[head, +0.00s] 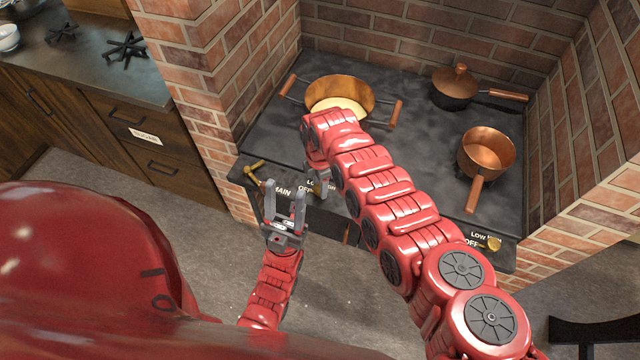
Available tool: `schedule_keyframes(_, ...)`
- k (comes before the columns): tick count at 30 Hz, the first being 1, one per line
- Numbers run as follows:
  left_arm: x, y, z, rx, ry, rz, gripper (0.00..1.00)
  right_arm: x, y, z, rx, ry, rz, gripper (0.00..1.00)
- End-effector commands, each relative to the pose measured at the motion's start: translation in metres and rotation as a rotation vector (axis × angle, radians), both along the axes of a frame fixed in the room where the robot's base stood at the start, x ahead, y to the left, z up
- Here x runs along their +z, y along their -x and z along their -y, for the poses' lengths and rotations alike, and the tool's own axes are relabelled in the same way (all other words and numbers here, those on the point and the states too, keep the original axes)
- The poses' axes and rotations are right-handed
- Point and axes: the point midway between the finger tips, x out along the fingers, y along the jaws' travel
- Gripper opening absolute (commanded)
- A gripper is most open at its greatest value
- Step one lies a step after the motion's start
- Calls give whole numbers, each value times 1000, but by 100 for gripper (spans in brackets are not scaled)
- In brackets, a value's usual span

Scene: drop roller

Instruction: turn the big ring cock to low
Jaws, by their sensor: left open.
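The stove front edge carries a panel with a MAIN label (282,190) and, right of it, a partly covered LOW/OFF label (307,188). The cock at that label is largely hidden by my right gripper (318,190), so its setting cannot be read. My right gripper points down at this spot; its fingers are partly covered by its own arm, and whether it grips anything cannot be told. A brass lever (254,170) is at the panel's left end. My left gripper (285,205) is open and empty, its fingers pointing up in front of the panel.
A wide copper pan (340,88) with two wooden handles stands behind my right gripper. A lidded pot (456,90) and a copper saucepan (487,150) stand on the right. Another brass cock (493,243) is at the right front. Brick walls flank the stove.

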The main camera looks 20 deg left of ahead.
Motion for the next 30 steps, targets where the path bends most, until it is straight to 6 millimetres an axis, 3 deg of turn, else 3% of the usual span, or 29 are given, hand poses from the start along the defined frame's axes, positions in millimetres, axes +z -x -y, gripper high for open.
schedule_keyframes(1,0,0,0,0,0,0,50,0,0,0,0,-1,1,28)
schedule_keyframes(6,0,0,0,0,0,0,50,0,0,0,0,-1,1,0)
schedule_keyframes(17,-2,0,0,0,0,0,50,0,0,0,-47,-1,1,0)
schedule_keyframes(30,-13,0,0,0,0,0,50,-1,0,0,-372,0,0,0)
